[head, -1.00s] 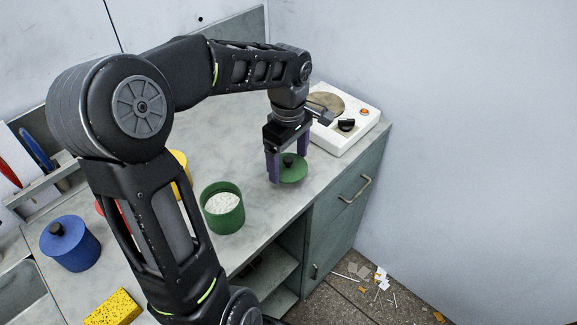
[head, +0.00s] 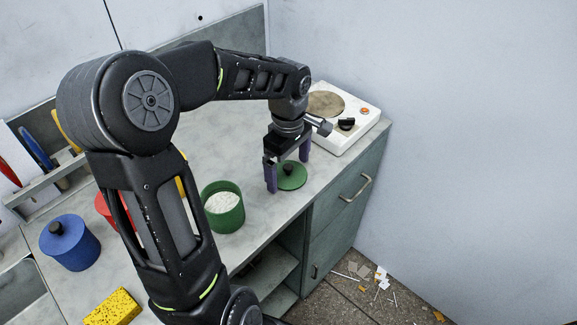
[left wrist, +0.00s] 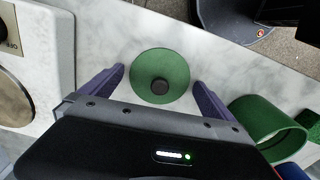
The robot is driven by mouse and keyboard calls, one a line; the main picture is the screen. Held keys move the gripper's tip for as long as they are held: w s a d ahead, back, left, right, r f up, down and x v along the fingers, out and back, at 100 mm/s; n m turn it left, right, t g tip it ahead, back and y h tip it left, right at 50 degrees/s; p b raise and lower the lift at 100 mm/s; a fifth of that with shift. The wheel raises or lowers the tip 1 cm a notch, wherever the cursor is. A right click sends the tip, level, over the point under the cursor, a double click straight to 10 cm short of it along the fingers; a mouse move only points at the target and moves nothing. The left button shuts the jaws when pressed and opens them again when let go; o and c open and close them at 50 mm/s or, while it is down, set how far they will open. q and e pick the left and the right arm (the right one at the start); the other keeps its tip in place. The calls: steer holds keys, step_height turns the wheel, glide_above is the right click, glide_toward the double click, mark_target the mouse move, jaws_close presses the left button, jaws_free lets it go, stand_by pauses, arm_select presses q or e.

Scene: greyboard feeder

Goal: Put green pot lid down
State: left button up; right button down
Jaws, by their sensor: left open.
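The green pot lid (head: 291,177), a flat disc with a dark knob, lies on the grey countertop in the head view. It also shows in the left wrist view (left wrist: 160,77), lying flat between and beyond the fingertips. My left gripper (head: 287,169) is open above and around the lid, its purple fingers apart from the knob on both sides; it shows in the left wrist view too (left wrist: 158,82). The green pot (head: 223,207), open and filled with white stuff, stands left of the lid. My right gripper is not in view.
A white hotplate (head: 345,118) stands behind the lid at the counter's back right. A blue lidded pot (head: 69,243), a partly hidden red pot (head: 104,207) and a yellow sponge (head: 113,308) are at the left. The counter's front edge lies close to the lid.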

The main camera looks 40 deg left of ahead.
mark_target(289, 167)
arm_select(q)
step_height(289, 167, up, 12)
steer(key=shift+r, duration=0.15)
stand_by(0.4)
stand_by(0.8)
